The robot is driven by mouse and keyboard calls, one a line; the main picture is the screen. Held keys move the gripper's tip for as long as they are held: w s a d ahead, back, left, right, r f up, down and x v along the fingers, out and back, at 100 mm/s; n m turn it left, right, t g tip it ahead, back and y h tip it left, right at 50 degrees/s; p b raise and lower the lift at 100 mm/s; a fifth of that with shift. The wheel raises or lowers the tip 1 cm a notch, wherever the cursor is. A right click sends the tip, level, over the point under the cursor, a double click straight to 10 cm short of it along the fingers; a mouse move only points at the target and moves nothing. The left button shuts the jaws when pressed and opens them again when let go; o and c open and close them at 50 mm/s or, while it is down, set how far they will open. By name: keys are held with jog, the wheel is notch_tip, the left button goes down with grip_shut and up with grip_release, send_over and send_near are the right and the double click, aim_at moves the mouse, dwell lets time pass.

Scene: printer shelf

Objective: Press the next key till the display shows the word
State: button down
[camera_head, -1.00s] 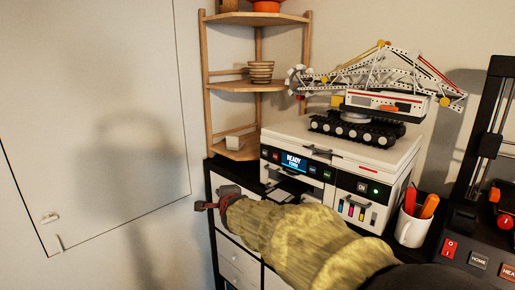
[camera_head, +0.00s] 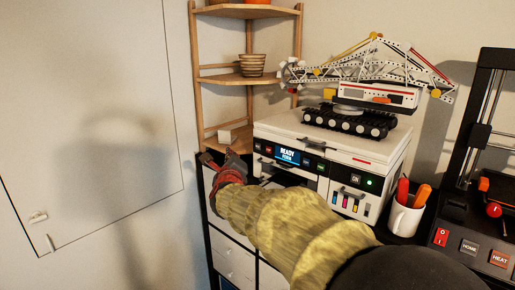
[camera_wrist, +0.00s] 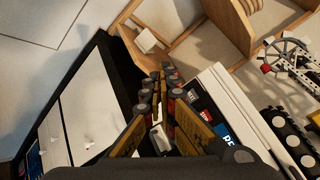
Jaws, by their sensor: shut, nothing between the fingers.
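The white printer (camera_head: 330,147) stands on a dark-topped cabinet. Its blue display (camera_head: 288,156) reads READY, with a smaller second line that I cannot read. A red-marked key (camera_head: 268,150) is left of the display and a green-marked key (camera_head: 321,168) is to its right. The wrist view shows part of the display (camera_wrist: 229,137) and dark keys beside it, including a red-marked one (camera_wrist: 193,97). My gripper (camera_head: 207,158) is shut and empty, just left of the printer front. It also shows in the wrist view (camera_wrist: 166,72), apart from the keys.
A white and red model excavator (camera_head: 355,105) stands on the printer lid. A wooden corner shelf (camera_head: 245,80) is behind at left. A white mug (camera_head: 403,220) with red and orange items is right of the printer, beside a dark machine (camera_head: 465,215). White drawers (camera_head: 233,260) are below.

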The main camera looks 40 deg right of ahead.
aim_at(258, 146)
jog(key=d+b, duration=0.5)
jog(key=d, duration=0.3)
jog(key=shift+w+d, duration=0.25)
jog(key=shift+w, duration=0.05)
jog(key=shift+d+b, duration=0.8)
jog(key=shift+b, duration=0.75)
dwell(1.6)
jog(key=shift+a, duration=0.15)
jog(key=shift+a+p, duration=0.55)
jog(key=shift+a, duration=0.1)
